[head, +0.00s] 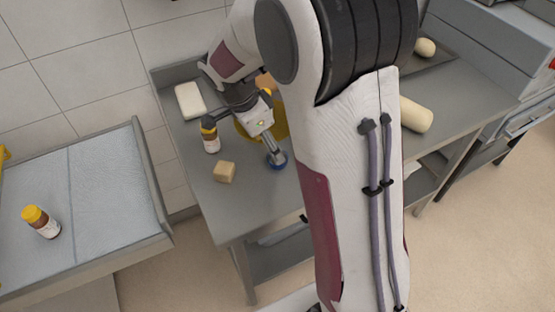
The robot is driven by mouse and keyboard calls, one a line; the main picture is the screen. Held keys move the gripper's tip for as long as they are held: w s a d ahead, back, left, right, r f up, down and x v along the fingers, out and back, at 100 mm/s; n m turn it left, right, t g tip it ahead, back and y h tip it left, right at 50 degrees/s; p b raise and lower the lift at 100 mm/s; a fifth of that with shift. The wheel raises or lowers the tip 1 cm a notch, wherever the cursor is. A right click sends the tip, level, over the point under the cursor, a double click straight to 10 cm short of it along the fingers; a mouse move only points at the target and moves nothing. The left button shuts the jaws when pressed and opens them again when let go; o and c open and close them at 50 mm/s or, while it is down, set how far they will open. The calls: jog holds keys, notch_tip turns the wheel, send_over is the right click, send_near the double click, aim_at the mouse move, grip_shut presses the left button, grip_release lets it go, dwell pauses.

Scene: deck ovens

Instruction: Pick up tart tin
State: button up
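My gripper (262,138) is over the left part of the steel table (257,206), pointing down. My own arm covers much of the table, and the finger gap cannot be made out. A yellow round dish (281,119) shows partly behind my gripper.
A bottle (211,141) stands close left of my gripper, with a tan block (225,172) in front. A white slab (190,100) lies behind. A dough roll (415,115) is right of my arm. Another yellow-capped bottle (41,222) lies on the left cloth-covered table (100,190).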

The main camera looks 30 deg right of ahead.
jog(key=shift+f, duration=0.1)
jog(key=x, duration=0.4)
jog(key=shift+s+d, duration=0.3)
jog(key=shift+d, duration=0.05)
jog(key=shift+d+f, duration=0.1)
jog(key=shift+f, duration=0.25)
jog(key=c, duration=1.2)
